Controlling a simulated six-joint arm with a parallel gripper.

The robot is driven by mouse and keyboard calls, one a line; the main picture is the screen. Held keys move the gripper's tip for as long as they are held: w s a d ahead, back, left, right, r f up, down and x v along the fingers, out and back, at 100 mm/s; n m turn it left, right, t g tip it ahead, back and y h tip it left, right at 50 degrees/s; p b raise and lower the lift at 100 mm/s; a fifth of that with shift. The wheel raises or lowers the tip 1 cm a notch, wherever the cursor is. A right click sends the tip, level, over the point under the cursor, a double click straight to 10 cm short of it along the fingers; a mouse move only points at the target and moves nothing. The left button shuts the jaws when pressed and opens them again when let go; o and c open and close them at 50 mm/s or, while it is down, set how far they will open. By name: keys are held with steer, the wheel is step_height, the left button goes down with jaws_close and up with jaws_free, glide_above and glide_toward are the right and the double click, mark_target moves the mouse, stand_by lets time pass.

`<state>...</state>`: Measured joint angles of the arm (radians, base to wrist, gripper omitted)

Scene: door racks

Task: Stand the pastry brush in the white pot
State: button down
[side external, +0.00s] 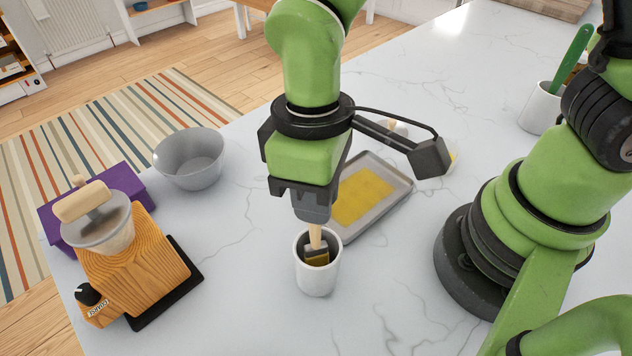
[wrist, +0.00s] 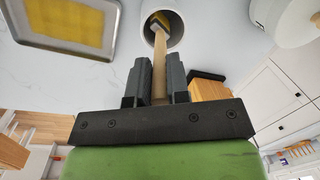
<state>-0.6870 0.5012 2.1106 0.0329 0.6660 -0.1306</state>
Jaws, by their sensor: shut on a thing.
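The pastry brush (side external: 317,250) has a pale wooden handle, a dark ferrule and yellowish bristles. My gripper (side external: 312,215) is shut on its handle, right above the white pot (side external: 318,281). The brush points bristles down, and its head is inside the pot's mouth, below the rim. In the wrist view the handle (wrist: 160,60) runs from between my fingers (wrist: 156,75) to the brush head, which lies within the pot's round opening (wrist: 176,28). Whether the bristles touch the pot's floor is hidden.
A grey tray (side external: 398,203) with a yellow sheet lies behind the pot. A grey bowl (side external: 190,160), a wooden-bodied appliance (side external: 140,265) and a purple box (side external: 125,182) stand at left. Another white pot (side external: 537,112) with a green-handled utensil stands at right. The counter in front is clear.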

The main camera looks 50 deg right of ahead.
steer(key=c, duration=1)
jaws_free()
steer(key=r, duration=0.6)
steer(key=w+r, duration=0.1)
steer(key=r, duration=0.3)
steer(key=shift+d, duration=0.3)
steer(key=shift+d, duration=0.1)
steer(key=s+d+r+m+t, duration=0.2)
steer(key=d+m, duration=0.1)
steer(key=d, duration=0.2)
steer(key=s+d+r+m+t, duration=0.2)
steer(key=d+r+m+t, duration=0.1)
steer(key=d, duration=0.1)
steer(key=s+d+r+m+t+y, duration=0.1)
steer(key=d+r+m+t, duration=0.1)
steer(key=d, duration=0.3)
steer(key=shift+s+d+r+m+t, duration=0.2)
steer(key=shift+s+d+m+t, duration=0.15)
steer(key=shift+m+t, duration=0.4)
